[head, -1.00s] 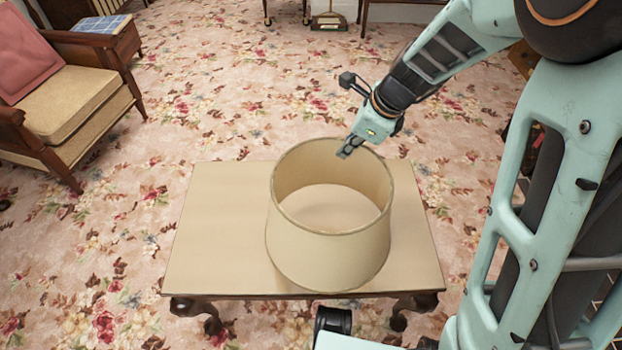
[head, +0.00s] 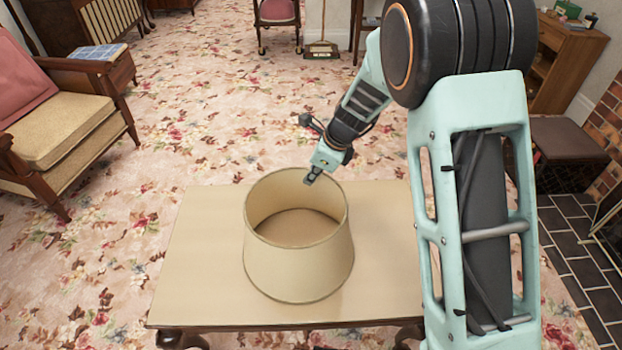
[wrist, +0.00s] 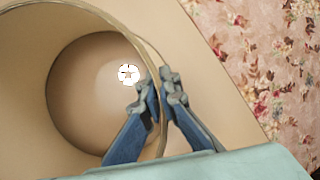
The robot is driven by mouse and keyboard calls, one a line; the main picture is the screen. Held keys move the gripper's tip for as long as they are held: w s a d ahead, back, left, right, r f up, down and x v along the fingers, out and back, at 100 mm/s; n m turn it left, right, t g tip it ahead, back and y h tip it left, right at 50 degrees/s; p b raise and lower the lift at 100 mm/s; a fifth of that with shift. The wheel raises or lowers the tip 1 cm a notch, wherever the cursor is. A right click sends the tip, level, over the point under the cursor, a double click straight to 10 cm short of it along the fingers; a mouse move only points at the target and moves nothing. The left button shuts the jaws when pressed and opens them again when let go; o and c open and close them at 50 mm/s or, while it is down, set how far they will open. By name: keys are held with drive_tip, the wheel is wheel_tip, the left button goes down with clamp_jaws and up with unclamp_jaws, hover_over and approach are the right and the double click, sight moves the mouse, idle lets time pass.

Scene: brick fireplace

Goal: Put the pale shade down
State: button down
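The pale shade (head: 297,268) is a cream, open drum, upright over the table (head: 195,285). Its lower rim is at or very close to the tabletop; I cannot tell whether it fully touches. My gripper (head: 311,178) comes down at the shade's far right rim. In the wrist view, the shade (wrist: 25,105) fills the left, and my gripper (wrist: 162,88) has one blue finger inside the wall and one outside, closed onto the rim. The tabletop shows through the shade's opening, with a small white round spot on it.
The tabletop is bare around the shade, with most room on the left. An armchair (head: 62,115) stands at the left on the floral carpet (head: 225,90). A wooden cabinet (head: 565,60) and a brick hearth (head: 605,140) are at the right.

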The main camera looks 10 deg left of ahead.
drive_tip(key=c, duration=2.7)
unclamp_jaws()
drive_tip(key=shift+f, duration=0.1)
drive_tip(key=o, duration=0.5)
drive_tip(key=shift+o, duration=0.2)
drive_tip(key=p+v, duration=0.4)
drive_tip(key=v, duration=0.8)
